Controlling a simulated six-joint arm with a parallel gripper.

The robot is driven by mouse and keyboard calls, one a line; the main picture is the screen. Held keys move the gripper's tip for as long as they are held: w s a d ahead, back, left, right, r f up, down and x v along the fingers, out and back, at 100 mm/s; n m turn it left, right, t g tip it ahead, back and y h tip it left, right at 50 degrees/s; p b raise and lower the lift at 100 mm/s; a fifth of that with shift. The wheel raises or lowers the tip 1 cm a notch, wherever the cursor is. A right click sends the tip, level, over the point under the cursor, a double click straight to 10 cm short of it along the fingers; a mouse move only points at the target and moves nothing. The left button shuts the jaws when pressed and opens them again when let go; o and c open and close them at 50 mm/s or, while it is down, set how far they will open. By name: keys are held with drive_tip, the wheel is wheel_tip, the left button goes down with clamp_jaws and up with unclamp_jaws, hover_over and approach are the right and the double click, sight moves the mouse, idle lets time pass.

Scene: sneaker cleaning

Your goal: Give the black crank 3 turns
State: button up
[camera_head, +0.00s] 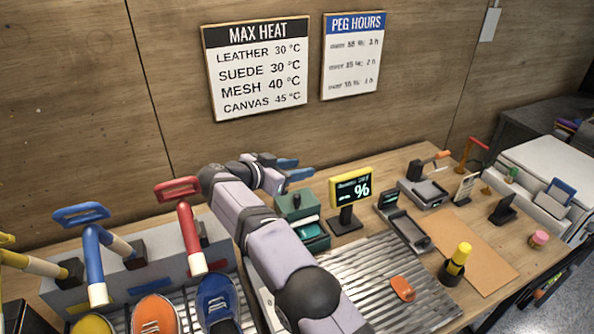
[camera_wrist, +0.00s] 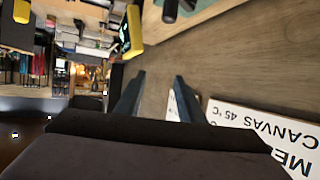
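My gripper (camera_head: 293,168) is raised near the wall, above and behind the green box (camera_head: 290,207). Its two blue fingers are apart with nothing between them; the wrist view shows the same gap (camera_wrist: 160,80). A small dark part (camera_head: 297,198) shows at the top of the green box, below my gripper and apart from it. It is too small to tell whether this is the black crank. No crank shows clearly in the wrist view, which looks along the wall. My arm hides part of the table left of the green box.
A yellow-framed display (camera_head: 350,188) stands just right of the green box. A ridged metal mat (camera_head: 375,280) with an orange object (camera_head: 402,288) lies in front. Red (camera_head: 190,235) and blue (camera_head: 95,262) levered pipes and several shoes are at left. A sign (camera_head: 257,65) hangs on the wall.

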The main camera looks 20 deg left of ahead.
sight(299, 197)
drive_tip(key=shift+w, duration=0.1)
drive_tip(key=w+f+n+y+b, duration=0.1)
drive_tip(key=w+n+y, duration=0.5)
drive_tip(key=w, duration=0.3)
drive_tip(key=s+f+n+g+y, duration=0.1)
drive_tip(key=n+y, duration=0.1)
drive_tip(key=n, duration=0.1)
drive_tip(key=s+d+f+n+g+y+b, duration=0.1)
drive_tip(key=f+n+y, duration=0.1)
drive_tip(key=n+y, duration=0.1)
drive_tip(key=d+f+n+g+y+b, duration=0.1)
drive_tip(key=n+y, duration=0.2)
drive_tip(key=shift+s+f+g, duration=0.15)
drive_tip(key=shift+s+g, duration=0.15)
drive_tip(key=shift+s, duration=0.1)
drive_tip(key=s+d+f+n+g+y+b, duration=0.2)
drive_tip(key=s+d+n+g+y, duration=0.15)
drive_tip(key=s, duration=0.55)
drive_tip(key=shift+g, duration=0.25)
drive_tip(key=shift+r+p+x, duration=0.2)
drive_tip(key=shift+p+x, duration=1.05)
drive_tip(key=shift+x, duration=0.95)
drive_tip(key=shift+p+x, duration=0.45)
drive_tip(key=shift+x, duration=0.7)
drive_tip(key=shift+w, duration=0.15)
drive_tip(key=shift+m+y, duration=0.25)
clamp_jaws()
